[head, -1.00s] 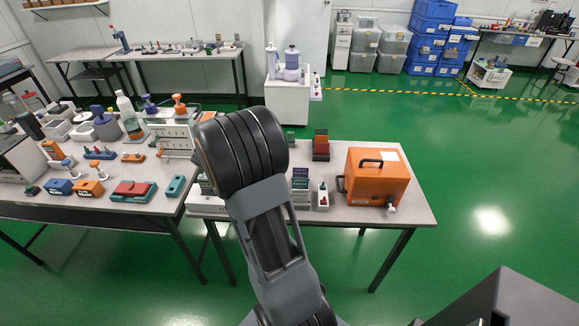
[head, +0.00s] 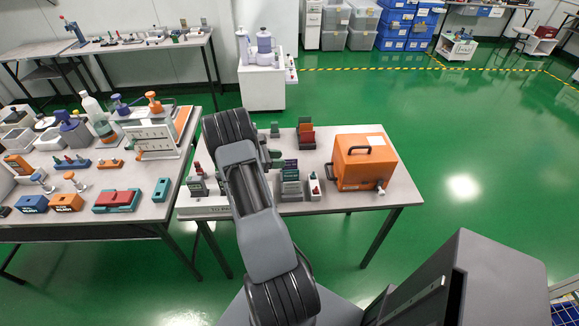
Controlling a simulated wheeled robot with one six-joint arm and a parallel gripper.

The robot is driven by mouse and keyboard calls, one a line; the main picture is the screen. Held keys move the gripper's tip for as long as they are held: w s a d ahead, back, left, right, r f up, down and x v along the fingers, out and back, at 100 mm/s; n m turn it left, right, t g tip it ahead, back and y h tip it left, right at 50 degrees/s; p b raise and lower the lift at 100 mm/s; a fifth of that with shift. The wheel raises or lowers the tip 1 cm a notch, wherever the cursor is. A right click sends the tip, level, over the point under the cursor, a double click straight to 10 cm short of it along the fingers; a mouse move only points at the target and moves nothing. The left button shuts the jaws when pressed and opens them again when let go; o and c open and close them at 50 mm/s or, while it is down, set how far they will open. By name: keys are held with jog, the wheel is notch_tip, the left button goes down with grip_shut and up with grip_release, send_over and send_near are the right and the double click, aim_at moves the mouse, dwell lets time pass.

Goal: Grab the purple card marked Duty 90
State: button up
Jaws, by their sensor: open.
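A small rack of upright cards (head: 291,188) stands on the right-hand table, just right of my arm. The card at its top back (head: 290,164) looks dark purple, with pale print too small to read, so I cannot confirm Duty 90. Green-grey cards stand in front of it. More cards (head: 197,186) stand left of my arm. My arm rises across the middle of the view and covers part of the table. My gripper is hidden behind it, and I cannot make out its fingers.
An orange case (head: 363,160) with a black handle stands right of the cards. A small white holder (head: 315,187) is beside the rack, and a red-brown block stand (head: 306,134) is behind. The left table (head: 150,208) is crowded with testers. Green floor is open to the right.

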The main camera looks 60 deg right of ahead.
aim_at(290, 167)
jog(key=shift+p+x, duration=0.3)
jog(key=shift+x, duration=1.7)
grip_shut()
